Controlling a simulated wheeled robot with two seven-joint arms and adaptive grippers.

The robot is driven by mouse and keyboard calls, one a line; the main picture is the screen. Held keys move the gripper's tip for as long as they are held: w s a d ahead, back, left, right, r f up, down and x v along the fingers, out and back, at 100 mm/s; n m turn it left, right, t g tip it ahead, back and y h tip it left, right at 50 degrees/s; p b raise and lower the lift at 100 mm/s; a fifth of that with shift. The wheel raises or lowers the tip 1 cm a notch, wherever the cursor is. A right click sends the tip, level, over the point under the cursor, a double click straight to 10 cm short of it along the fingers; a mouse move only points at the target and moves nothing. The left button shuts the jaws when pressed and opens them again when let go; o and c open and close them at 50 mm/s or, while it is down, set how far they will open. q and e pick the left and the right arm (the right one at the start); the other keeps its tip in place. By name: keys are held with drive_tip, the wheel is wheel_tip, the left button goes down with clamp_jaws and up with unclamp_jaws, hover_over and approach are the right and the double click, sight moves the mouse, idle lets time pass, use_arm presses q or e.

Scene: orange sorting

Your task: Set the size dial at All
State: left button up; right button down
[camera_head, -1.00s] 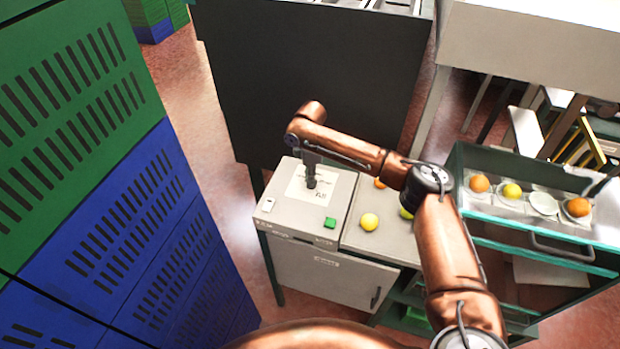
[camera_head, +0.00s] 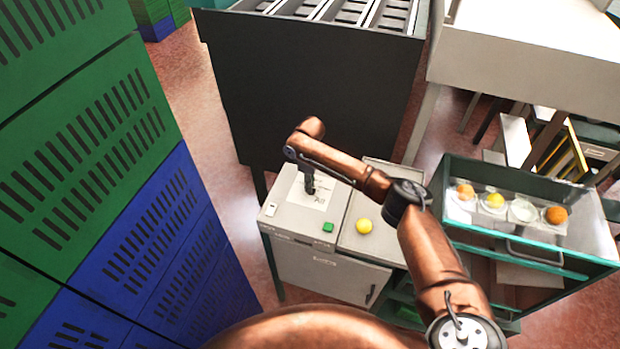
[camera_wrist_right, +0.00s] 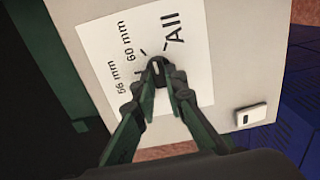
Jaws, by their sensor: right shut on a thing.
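The size dial (camera_wrist_right: 156,67) is a small dark knob on a white label (camera_wrist_right: 120,50) marked 56 mm, 60 mm and All. My right gripper (camera_head: 309,190) reaches down onto it from above; in the right wrist view its fingers (camera_wrist_right: 160,84) are shut on the knob from both sides. A short pale mark shows on the knob's top. The fingers hide part of the knob and label, so I cannot tell surely which setting it points at. The label lies on the light grey machine top (camera_head: 287,216). My left gripper is not in view.
A green button (camera_head: 328,227) and a white switch (camera_head: 271,210) sit on the machine top. A teal-edged drawer (camera_head: 590,252) holds several fruits at right. Green and blue crates (camera_head: 150,255) stand at left.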

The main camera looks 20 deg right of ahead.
drive_tip(key=m+p, duration=0.1)
drive_tip(key=p, duration=0.1)
drive_tip(key=r+m+p, duration=0.1)
drive_tip(key=m, duration=0.1)
drive_tip(key=shift+w+p, duration=0.15)
drive_tip(key=shift+p, duration=0.25)
drive_tip(key=shift+w+d+f+m+p, duration=0.1)
drive_tip(key=shift+m+p, duration=0.5)
drive_tip(key=shift+m, duration=0.25)
drive_tip(key=shift+w+d+f+m+p, duration=0.1)
drive_tip(key=shift+m+p, duration=0.5)
drive_tip(key=shift+m, duration=0.25)
drive_tip(key=c, duration=2.2)
unclamp_jaws()
drive_tip(key=shift+s, duration=0.1)
drive_tip(key=shift+o, duration=1.2)
drive_tip(key=shift+s+f, duration=0.1)
drive_tip(key=shift+a, duration=0.1)
wheel_tip(320, 180, up, 12)
drive_tip(key=shift+f, duration=0.1)
